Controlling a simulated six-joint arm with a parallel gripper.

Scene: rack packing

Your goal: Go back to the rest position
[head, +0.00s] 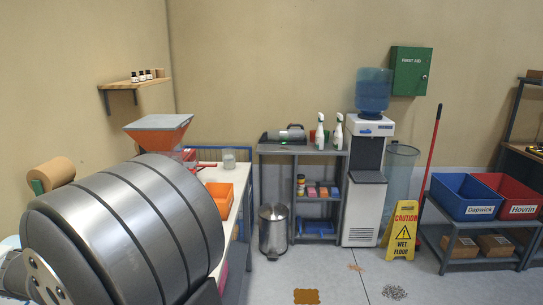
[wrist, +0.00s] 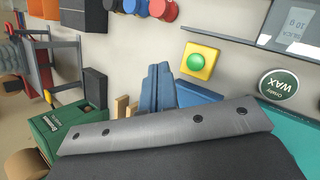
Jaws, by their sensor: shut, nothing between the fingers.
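My gripper (wrist: 159,68) shows in the wrist view as two blue fingers side by side, reaching past a grey plate with dark bolts. The fingers are together and nothing shows between them. They appear over a pale work surface (wrist: 225,78), left of a yellow block with a green button (wrist: 197,61). How high they are above the surface I cannot tell. In the head view a large part of my own arm fills the lower left, and the gripper does not show there.
In the wrist view a green box (wrist: 62,130), a round wax tin (wrist: 278,84) and several small coloured items lie around the fingers. The head view shows a white bench (head: 238,183) with an orange bin (head: 220,199), a wet-floor sign (head: 403,232) and a bin rack (head: 470,262).

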